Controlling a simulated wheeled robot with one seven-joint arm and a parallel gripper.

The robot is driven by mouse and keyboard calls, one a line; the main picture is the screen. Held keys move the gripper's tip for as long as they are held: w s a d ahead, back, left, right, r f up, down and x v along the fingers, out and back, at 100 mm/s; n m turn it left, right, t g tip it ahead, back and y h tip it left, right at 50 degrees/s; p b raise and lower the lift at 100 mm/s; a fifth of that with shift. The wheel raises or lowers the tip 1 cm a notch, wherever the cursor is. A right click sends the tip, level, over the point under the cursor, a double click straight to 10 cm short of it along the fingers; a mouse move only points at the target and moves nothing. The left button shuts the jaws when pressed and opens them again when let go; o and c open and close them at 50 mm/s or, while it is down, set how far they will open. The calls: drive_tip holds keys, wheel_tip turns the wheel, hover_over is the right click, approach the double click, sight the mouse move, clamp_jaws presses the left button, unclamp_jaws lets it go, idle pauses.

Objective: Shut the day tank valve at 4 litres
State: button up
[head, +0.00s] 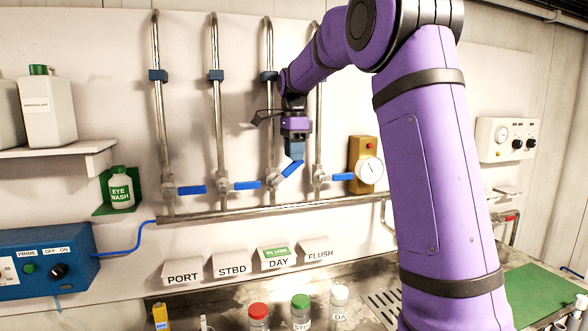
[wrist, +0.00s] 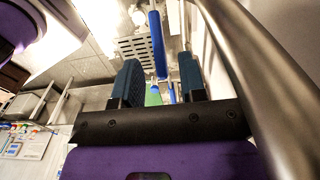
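The day valve (head: 273,179) is the third of the row on the pipe rail, above the DAY label (head: 279,262), which carries a green IN USE tag. Its blue handle (head: 292,169) slants up to the right. My gripper (head: 293,155) points down just above that handle. In the wrist view my gripper (wrist: 158,75) has its two blue-padded fingers apart, with a blue handle (wrist: 157,45) showing in the gap between them. I cannot tell whether the fingers touch it. The round gauge (head: 369,170) is too small to read.
The port valve handle (head: 192,190), stbd valve handle (head: 246,185) and flush valve handle (head: 342,177) lie about level. Vertical pipes stand close around my gripper. Capped bottles (head: 300,310) stand on the bench below. A green mat (head: 541,290) lies at right.

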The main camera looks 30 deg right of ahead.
sight(294, 171)
drive_tip(key=shift+f, duration=2.3)
clamp_jaws()
